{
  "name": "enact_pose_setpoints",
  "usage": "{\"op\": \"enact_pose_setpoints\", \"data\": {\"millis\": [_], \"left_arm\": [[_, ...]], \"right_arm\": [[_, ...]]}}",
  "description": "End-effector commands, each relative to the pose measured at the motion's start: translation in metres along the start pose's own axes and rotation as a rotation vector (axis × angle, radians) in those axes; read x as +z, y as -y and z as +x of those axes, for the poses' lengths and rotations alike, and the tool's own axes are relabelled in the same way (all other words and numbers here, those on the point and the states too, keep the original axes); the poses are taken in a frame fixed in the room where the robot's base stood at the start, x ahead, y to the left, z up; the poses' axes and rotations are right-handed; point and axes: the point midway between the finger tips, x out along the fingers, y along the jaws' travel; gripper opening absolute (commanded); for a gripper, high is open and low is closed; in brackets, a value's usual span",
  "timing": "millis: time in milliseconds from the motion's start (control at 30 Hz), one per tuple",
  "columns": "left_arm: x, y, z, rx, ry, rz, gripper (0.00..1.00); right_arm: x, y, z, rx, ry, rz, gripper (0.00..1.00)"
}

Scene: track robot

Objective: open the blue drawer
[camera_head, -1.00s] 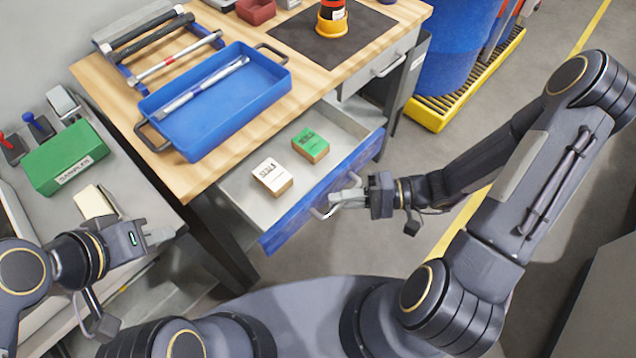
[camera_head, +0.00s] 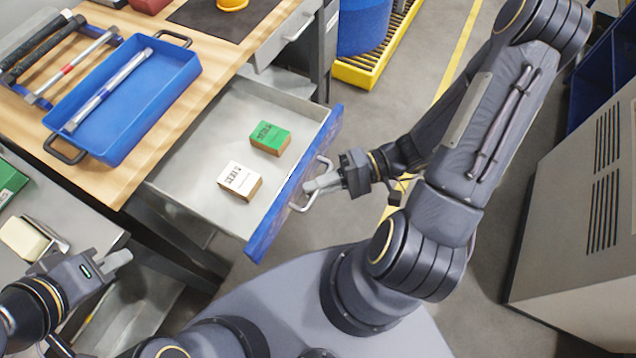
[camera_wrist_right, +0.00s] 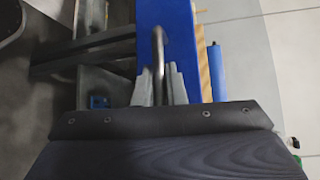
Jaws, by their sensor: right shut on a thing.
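The blue drawer (camera_head: 262,232) is pulled well out from under the wooden bench, its grey interior showing. Inside lie a green-topped box (camera_head: 270,137) and a white-topped box (camera_head: 239,180). My right gripper (camera_head: 314,186) is shut on the drawer's metal handle, in front of the blue face. In the right wrist view the fingers (camera_wrist_right: 159,88) sit on either side of the handle (camera_wrist_right: 158,48). My left gripper (camera_head: 122,257) is away from the drawer at the lower left, with its fingers close together; their gap is unclear.
A blue tray (camera_head: 176,88) with a metal rod stands on the bench. A second, shut grey drawer (camera_head: 290,40) is beyond the open one. A grey cabinet (camera_head: 580,215) stands at the right. Floor is free between the drawer and the yellow-edged pallet (camera_head: 372,76).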

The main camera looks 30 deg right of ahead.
Motion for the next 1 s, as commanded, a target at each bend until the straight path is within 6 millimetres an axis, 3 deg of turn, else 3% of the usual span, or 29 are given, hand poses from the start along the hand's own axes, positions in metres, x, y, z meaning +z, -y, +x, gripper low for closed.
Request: {"op": "enact_pose_setpoints", "data": {"millis": [33,67,100,467,800,1000], "left_arm": [[0.000,0.000,0.000,0.000,0.000,0.000,0.22],[0.000,0.000,0.000,0.000,0.000,0.000,0.22],[0.000,0.000,0.000,0.000,0.000,0.000,0.22],[0.000,0.000,0.000,0.000,0.000,0.000,0.22],[-0.001,-0.001,-0.001,0.000,0.000,0.000,0.22],[-0.001,-0.001,-0.001,0.000,0.000,0.000,0.22]], "right_arm": [[0.000,0.000,0.000,0.001,0.000,-0.001,0.00],[0.000,0.000,0.000,0.001,0.000,-0.001,0.15],[0.000,0.000,0.000,0.001,0.000,-0.001,0.20],[-0.001,0.000,-0.006,0.002,-0.004,-0.002,0.20],[-0.001,-0.001,-0.061,0.003,-0.004,-0.002,0.20],[-0.001,0.000,-0.077,0.001,-0.002,-0.001,0.20]]}}
